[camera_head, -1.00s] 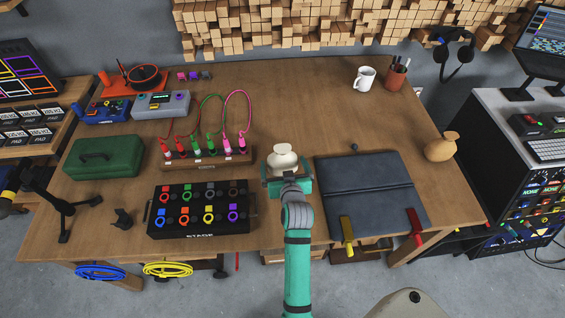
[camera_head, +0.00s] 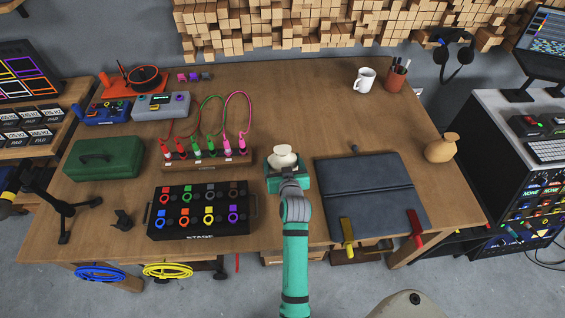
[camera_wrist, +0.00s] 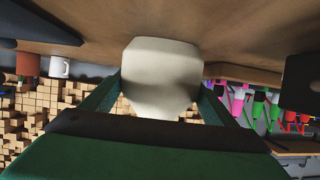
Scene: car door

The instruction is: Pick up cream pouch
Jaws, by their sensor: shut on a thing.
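The cream pouch (camera_head: 283,157) is near the middle of the wooden table in the head view, at the end of my teal arm. In the wrist view the pouch (camera_wrist: 160,78) fills the space between the two green fingers. My gripper (camera_head: 286,174) is shut on it, with a finger on each side (camera_wrist: 160,100). The lower part of the pouch is hidden behind my gripper in the head view. I cannot tell whether it touches the table.
A dark folding case (camera_head: 371,184) lies just right of my gripper. A black pedal board (camera_head: 201,228) and a cable strip (camera_head: 207,163) are to its left. A white mug (camera_head: 364,80) stands at the back right. The table behind the pouch is clear.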

